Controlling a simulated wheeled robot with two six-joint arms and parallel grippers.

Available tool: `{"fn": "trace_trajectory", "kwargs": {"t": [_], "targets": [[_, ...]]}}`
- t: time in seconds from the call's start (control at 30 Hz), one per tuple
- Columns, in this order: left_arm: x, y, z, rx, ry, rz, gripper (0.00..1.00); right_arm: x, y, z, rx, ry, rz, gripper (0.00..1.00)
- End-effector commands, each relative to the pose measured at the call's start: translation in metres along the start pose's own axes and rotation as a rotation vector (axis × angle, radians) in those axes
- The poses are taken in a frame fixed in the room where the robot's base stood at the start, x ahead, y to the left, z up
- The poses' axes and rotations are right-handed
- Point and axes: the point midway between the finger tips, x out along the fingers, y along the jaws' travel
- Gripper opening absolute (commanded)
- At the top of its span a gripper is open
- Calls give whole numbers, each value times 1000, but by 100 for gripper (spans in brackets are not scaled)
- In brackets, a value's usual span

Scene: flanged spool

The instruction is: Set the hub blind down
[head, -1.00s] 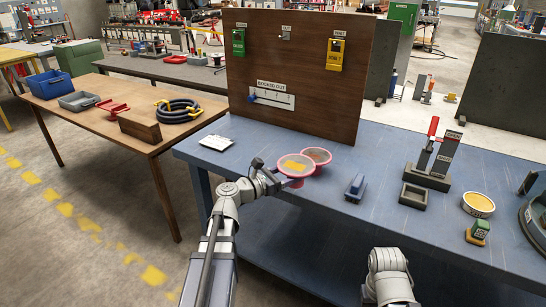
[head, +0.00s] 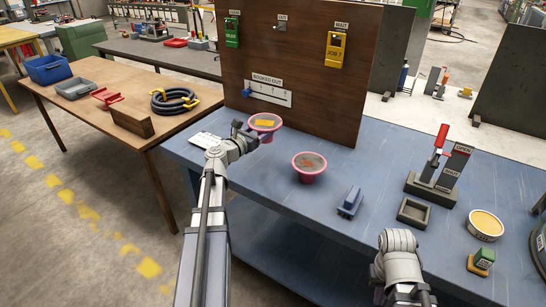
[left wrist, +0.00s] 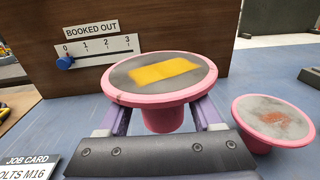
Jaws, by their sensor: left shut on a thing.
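The hub blind, as far as I can tell, is the pink flanged piece (head: 264,122) with a grey top and yellow patch. My left gripper (head: 252,133) is shut on it near the foot of the brown board. In the left wrist view the flange (left wrist: 160,72) sits upright above the two purple-grey fingers, with its narrower pink body between them. Whether its underside touches the bench is hidden. A second pink flanged piece (head: 309,166) with a reddish patch stands on the blue bench, apart from the held one; it also shows in the left wrist view (left wrist: 272,120). My right gripper is out of view.
The brown board (head: 300,60) stands just behind the held piece, with a BOOKED OUT slider scale (head: 268,92). A white job card (head: 205,140) lies to the left. A blue block (head: 350,203) and a dark tray (head: 413,212) stand right; bench between is clear.

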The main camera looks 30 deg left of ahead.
Motion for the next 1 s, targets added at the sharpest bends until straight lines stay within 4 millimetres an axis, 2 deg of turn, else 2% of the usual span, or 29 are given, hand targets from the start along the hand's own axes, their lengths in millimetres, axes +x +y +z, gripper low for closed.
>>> {"fn": "trace_trajectory", "kwargs": {"t": [0.33,0.47,0.8,1.0], "targets": [[0,1,-4,-2,-2,2,0,4,0,0,0,0,0,0],[0,1,-16,-2,-2,1,0,16,-2,-1,0,0,0,0],[0,0,-60,-2,-2,1,0,60,-6,-3,-1,0,0,0],[0,0,-62,-2,-2,1,0,62,-6,-4,0,0,0,0]]}}
